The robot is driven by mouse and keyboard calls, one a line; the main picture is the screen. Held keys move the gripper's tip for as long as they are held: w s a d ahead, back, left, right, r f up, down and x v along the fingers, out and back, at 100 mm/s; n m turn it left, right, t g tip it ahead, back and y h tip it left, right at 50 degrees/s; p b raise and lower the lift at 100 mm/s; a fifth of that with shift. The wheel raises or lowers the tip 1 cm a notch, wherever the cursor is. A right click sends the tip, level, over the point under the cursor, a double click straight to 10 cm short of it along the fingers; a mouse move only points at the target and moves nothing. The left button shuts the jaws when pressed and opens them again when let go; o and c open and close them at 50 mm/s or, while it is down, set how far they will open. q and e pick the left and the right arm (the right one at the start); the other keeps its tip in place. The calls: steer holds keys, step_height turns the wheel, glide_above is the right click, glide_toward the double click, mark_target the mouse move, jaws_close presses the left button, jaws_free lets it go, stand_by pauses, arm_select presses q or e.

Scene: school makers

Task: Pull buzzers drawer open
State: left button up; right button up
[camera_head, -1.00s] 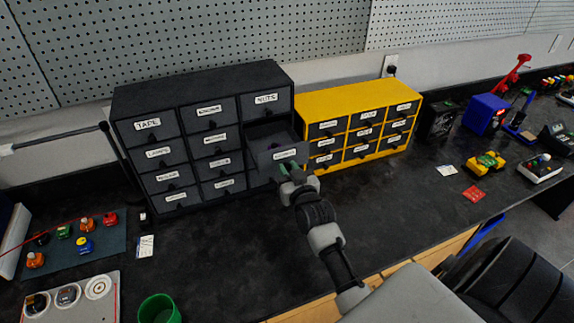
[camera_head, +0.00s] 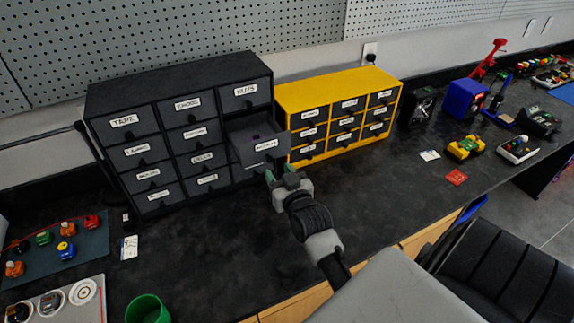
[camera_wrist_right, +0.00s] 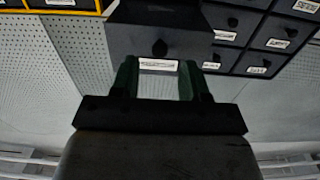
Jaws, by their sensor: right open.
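The dark grey drawer cabinet (camera_head: 190,75) stands on the black counter. In its right column, the second drawer down (camera_head: 252,150) is pulled out, its inside partly showing. Its white label is too small to read surely as buzzers. In the right wrist view, that drawer front (camera_wrist_right: 135,38) shows its dark knob (camera_wrist_right: 160,47) and label just beyond the fingertips. My right gripper (camera_head: 282,174) is open and empty, just in front of and below the drawer front; its green-tipped fingers (camera_wrist_right: 157,80) appear apart from the knob. My left gripper is not in view.
A yellow drawer cabinet (camera_head: 340,85) stands close to the right of the open drawer. A green cup (camera_head: 147,310) and a mat (camera_head: 85,245) with small coloured parts lie at the front left. The counter before the dark cabinet is mostly clear.

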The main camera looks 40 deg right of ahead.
steer(key=b+v, duration=0.1)
steer(key=v, duration=0.5)
stand_by(0.4)
